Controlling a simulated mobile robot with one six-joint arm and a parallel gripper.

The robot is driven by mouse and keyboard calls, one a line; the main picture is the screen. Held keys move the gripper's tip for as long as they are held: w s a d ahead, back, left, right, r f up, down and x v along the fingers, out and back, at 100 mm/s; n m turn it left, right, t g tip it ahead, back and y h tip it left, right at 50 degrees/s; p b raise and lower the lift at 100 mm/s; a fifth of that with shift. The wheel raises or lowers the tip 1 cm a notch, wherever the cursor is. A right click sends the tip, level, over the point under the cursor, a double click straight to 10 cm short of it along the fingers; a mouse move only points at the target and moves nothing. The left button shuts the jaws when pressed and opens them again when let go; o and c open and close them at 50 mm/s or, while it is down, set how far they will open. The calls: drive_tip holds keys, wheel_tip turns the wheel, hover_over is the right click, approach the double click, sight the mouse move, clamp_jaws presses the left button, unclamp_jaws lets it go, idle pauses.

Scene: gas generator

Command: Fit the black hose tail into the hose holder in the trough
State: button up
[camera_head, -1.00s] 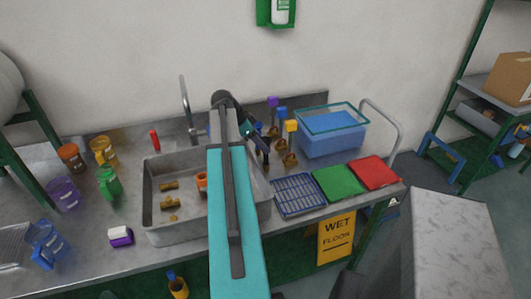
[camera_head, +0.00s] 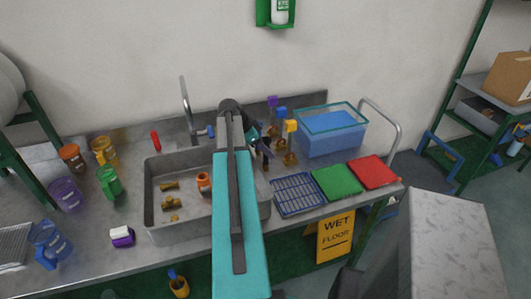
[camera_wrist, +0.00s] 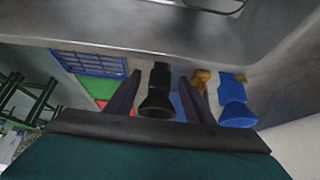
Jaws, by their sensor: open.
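My gripper (camera_wrist: 160,78) is open in the wrist view. Its two dark fingers stand on either side of a black hose tail (camera_wrist: 156,103), apart from it as far as I can see. A blue hose tail (camera_wrist: 236,103) stands beside the right finger. The grey trough (camera_head: 165,234) holds an orange ring-like piece (camera_head: 204,183) and several brass pieces (camera_head: 171,203). I cannot tell which of these is the hose holder.
Purple-, blue- and yellow-topped pieces (camera_head: 290,127) stand right of the trough. A glass tank (camera_head: 331,140), blue rack (camera_head: 297,195), green mat (camera_head: 337,181) and red mat (camera_head: 372,172) lie further right. A tap (camera_head: 188,105) rises behind the trough. Coloured jugs (camera_head: 109,182) stand left.

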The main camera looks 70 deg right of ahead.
drive_tip(key=shift+p+x, duration=0.75)
drive_tip(key=shift+x, duration=1.15)
drive_tip(key=shift+a, duration=0.1)
drive_tip(key=shift+c, duration=0.3)
clamp_jaws()
